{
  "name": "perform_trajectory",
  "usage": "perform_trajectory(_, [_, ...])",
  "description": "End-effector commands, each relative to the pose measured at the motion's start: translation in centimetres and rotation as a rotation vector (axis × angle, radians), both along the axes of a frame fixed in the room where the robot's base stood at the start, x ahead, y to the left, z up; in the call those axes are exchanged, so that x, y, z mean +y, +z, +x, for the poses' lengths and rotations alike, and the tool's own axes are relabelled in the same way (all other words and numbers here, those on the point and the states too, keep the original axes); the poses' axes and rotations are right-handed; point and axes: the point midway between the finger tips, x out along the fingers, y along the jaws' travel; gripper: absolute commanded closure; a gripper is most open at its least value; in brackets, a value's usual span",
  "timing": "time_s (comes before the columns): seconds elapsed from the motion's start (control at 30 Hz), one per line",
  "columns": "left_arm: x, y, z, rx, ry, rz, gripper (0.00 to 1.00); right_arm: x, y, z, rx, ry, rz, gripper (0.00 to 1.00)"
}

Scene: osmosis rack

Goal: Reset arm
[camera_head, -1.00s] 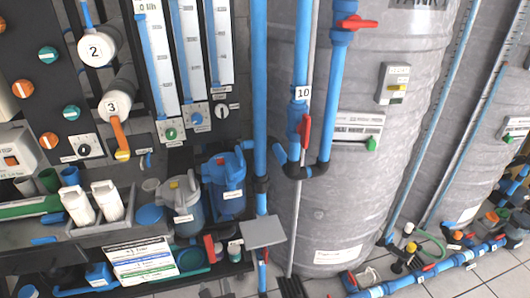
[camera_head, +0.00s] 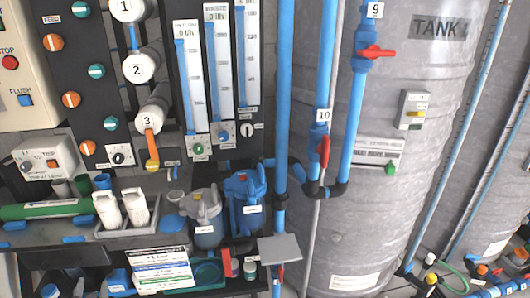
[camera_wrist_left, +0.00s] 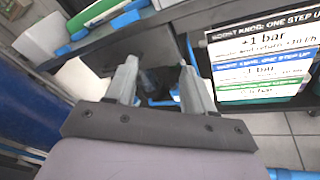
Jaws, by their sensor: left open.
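My left gripper (camera_wrist_left: 160,66) shows in the left wrist view, its two grey fingers apart with nothing held between them. It is in front of a dark shelf area, to the left of a printed card (camera_wrist_left: 262,68) with white, blue and green bands. The same card stands low in the head view (camera_head: 162,268). I cannot clearly make out the left gripper among the dark and blue parts at the lower left of the head view. My right gripper is not in view.
A green tube (camera_head: 45,210), white bottles in a grey tray (camera_head: 120,230) and blue-lidded housings (camera_head: 245,205) crowd the shelf. Blue pipes (camera_head: 284,100) with red valve handles (camera_head: 323,151) stand before a large grey tank (camera_head: 425,130). Tiled floor (camera_wrist_left: 280,137) shows below the card.

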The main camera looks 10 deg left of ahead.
Motion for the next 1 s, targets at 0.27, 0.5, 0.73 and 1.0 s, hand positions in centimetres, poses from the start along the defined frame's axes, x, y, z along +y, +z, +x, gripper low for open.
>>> perform_trajectory(0.27, [-4.7, -5.4, -6.3, -0.123, 0.222, -0.785, 0.47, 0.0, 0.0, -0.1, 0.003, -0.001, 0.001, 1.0])
perform_trajectory(0.5, [-11.5, -6.5, -12.2, -0.296, 0.558, -1.602, 0.47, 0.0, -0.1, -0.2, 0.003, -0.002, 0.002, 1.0])
perform_trajectory(0.73, [-17.4, -2.9, -15.7, -0.46, 0.92, -2.262, 0.47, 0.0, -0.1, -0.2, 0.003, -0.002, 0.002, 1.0])
perform_trajectory(1.0, [-22.5, 1.2, -17.4, -0.598, 1.262, -2.726, 0.47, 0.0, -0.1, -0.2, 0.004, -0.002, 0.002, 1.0])
